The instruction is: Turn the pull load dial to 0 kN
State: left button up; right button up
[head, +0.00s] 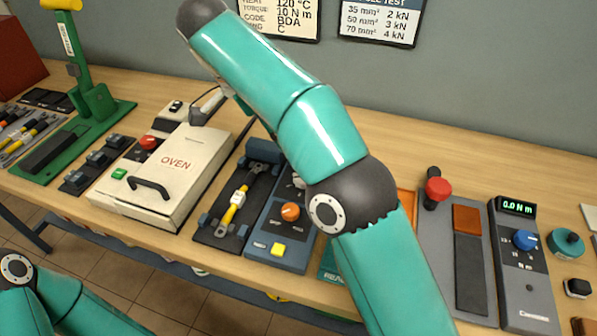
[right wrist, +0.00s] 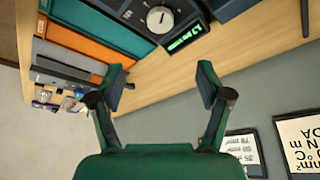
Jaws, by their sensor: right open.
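The pull load dial appears to be the pale round knob (right wrist: 160,18) with a dark pointer on a dark device in the right wrist view. A small green-lit display (right wrist: 187,38) sits beside it, too small to read. In the head view a dark blue device (head: 262,243) has an orange knob (head: 290,211) and a yellow button (head: 278,249); my right arm covers its upper right part. My right gripper (right wrist: 161,84) is open and empty, with the dial beyond its fingertips and apart from them. My left gripper is outside the views.
A white oven (head: 170,163) stands left of the blue device, with a yellow-handled tool (head: 236,205) between them. A grey press with a red knob (head: 438,189) and a meter (head: 523,265) stand to the right. Bare wood runs along the wall.

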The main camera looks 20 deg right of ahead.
jog(key=b+x, duration=0.5)
jog(key=x, duration=1)
jog(key=shift+w+d+f+b, duration=0.1)
jog(key=shift+w+f+b, duration=0.05)
jog(key=shift+f+b, duration=0.15)
jog(key=shift+d+f, duration=0.25)
jog(key=shift+f, duration=0.35)
jog(key=c, duration=1.2)
